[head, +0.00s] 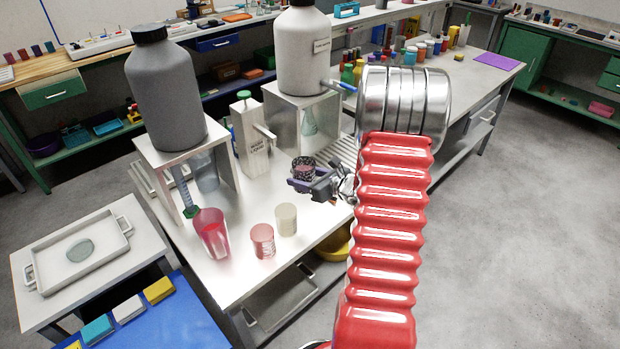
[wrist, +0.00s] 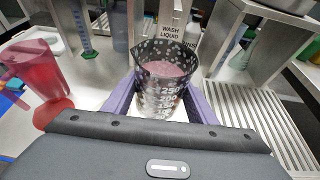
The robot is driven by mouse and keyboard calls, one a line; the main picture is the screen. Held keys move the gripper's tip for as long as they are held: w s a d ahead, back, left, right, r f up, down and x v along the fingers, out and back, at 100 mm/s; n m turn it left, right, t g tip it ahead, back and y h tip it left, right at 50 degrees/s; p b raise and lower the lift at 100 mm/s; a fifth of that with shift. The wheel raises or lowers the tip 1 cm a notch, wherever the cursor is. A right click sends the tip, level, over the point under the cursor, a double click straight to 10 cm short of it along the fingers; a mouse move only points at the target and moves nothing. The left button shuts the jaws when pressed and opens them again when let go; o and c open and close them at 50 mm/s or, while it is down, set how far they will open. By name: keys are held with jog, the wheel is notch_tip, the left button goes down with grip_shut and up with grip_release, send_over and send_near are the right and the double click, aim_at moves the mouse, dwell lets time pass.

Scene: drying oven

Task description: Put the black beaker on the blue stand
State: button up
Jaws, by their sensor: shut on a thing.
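The black beaker (head: 304,169) has pale dots and a pinkish content. In the wrist view the beaker (wrist: 167,70) stands upright between the purple fingers of my gripper (wrist: 165,105), with white volume marks on its near side. In the head view my gripper (head: 303,186) is shut around it, over the white bench; I cannot tell whether its base touches the bench. A blue top (head: 188,318) at the lower left, with several coloured blocks on it, is the nearest blue surface; I cannot tell whether it is the blue stand.
A red tumbler (head: 211,236), a pink cup (head: 262,241) and a cream cup (head: 286,220) stand near the bench's front. A wash-liquid container (head: 250,140) and two large bottles on metal stands are behind. A white tray (head: 45,275) lies at left.

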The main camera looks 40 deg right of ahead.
jog(key=a+r+n+y, duration=0.1)
jog(key=a, duration=1.6)
jog(key=w+a+r+n+y, duration=0.1)
jog(key=a+y, duration=0.1)
jog(key=a, duration=1.5)
jog(key=shift+a+r+n+g, duration=0.2)
jog(key=shift+r+n+g, duration=0.15)
jog(key=shift+n+g, duration=0.05)
